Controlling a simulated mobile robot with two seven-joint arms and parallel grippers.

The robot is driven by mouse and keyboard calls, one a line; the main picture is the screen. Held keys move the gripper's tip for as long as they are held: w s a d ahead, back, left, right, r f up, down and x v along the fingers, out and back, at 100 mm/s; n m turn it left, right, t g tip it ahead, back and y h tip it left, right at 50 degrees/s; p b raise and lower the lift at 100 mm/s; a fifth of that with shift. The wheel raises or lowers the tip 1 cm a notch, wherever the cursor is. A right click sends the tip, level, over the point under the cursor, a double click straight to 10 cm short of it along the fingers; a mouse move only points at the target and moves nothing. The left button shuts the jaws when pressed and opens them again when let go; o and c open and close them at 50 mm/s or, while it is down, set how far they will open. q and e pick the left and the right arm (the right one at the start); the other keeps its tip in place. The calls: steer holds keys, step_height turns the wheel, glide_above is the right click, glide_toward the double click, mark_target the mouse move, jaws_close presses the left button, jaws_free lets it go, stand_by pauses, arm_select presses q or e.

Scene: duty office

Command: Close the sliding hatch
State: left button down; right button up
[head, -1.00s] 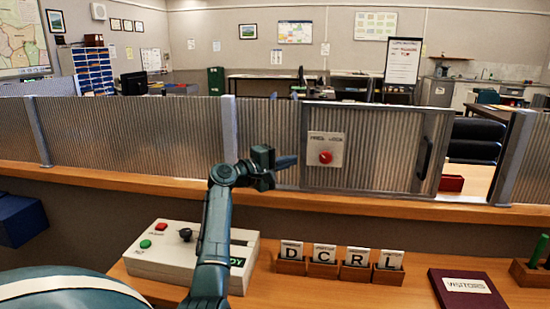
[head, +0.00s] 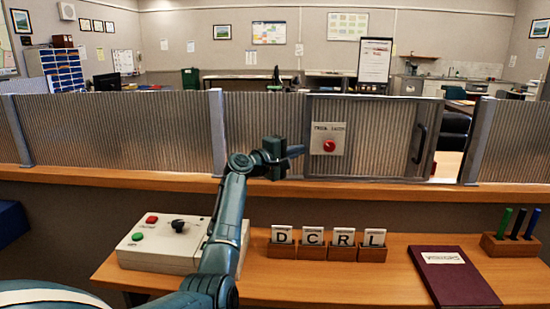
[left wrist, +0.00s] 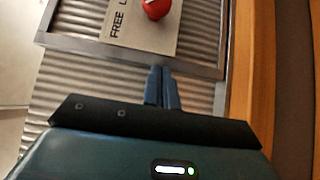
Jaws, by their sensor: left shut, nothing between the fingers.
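The sliding hatch (head: 380,125) is a ribbed grey panel in a metal frame, with a dark handle (head: 418,144) near its right edge. A plate with a red knob (head: 329,146) is on its left part. A narrow gap is open between the hatch's right edge and the right post (head: 477,140). My left gripper (head: 297,151) is shut and empty, with its tips at the hatch's left frame edge. In the left wrist view the fingertips (left wrist: 161,72) meet that frame (left wrist: 130,52); whether they touch I cannot tell. My right gripper is not in view.
A wooden ledge (head: 130,180) runs below the ribbed partition (head: 110,130). On the lower desk are a control box (head: 160,258), several letter card holders (head: 312,252), a maroon visitors book (head: 450,280) and a pen block (head: 510,245).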

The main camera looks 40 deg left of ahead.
mark_target(341, 150)
arm_select(q)
steer(key=w+d, duration=0.2)
steer(key=d, duration=0.1)
steer(key=w+d, duration=0.2)
steer(key=d, duration=0.1)
steer(key=w+d, duration=0.1)
steer(key=d, duration=0.2)
steer(key=shift+w, duration=0.4)
steer(key=shift+d, duration=0.15)
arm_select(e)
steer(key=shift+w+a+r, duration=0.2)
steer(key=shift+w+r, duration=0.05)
arm_select(q)
steer(key=shift+r, duration=0.1)
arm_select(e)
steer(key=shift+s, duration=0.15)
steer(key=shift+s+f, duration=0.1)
